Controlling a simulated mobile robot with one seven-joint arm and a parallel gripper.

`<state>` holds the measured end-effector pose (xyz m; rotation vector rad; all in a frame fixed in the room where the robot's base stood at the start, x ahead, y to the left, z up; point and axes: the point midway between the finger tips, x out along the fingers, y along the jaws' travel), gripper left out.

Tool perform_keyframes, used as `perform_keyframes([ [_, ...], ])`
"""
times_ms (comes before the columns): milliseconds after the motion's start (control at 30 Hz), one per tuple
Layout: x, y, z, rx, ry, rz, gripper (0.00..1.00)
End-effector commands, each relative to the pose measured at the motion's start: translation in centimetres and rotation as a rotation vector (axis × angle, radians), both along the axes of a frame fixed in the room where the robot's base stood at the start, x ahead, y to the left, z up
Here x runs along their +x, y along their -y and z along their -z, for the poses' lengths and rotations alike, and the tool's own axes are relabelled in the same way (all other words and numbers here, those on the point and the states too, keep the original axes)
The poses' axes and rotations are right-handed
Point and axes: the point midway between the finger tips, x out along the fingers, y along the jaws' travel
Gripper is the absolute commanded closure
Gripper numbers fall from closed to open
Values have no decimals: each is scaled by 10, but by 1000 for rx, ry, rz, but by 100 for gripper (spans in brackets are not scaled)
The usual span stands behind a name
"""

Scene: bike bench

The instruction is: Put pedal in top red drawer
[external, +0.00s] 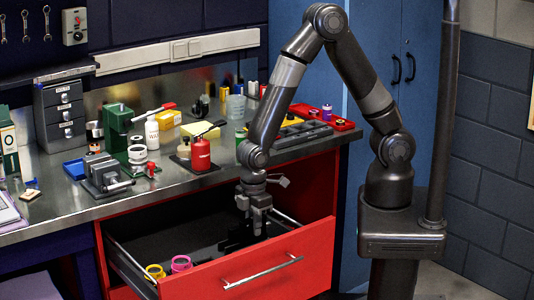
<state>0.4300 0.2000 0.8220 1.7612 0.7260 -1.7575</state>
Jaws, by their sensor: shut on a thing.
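The top red drawer (265,262) is pulled open below the bench top. My gripper (257,229) points down inside the drawer, towards its right part. It is shut on a small black thing, which looks like the pedal (236,238). The pedal is low in the drawer, near its floor. Its outline blends with the dark drawer floor, and I cannot tell whether it touches the floor.
A yellow roll (155,271) and a pink roll (181,263) lie in the drawer's front left corner. The steel bench top (105,208) holds a vise (104,175), a red bottle (200,154) and a red tray (340,124). The drawer's middle is clear.

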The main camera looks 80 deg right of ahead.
Motion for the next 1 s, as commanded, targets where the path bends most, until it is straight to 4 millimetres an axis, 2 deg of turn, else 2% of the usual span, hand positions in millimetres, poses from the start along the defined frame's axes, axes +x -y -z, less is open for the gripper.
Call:
perform_keyframes([
  [100,-1,0,18,-1,-4,-1,100],
  [200,-1,0,25,-1,-2,-1,100],
  [933,0,0,37,0,0,-1,100],
  [967,0,0,37,0,0,-1,81],
  [1000,0,0,37,0,0,-1,77],
])
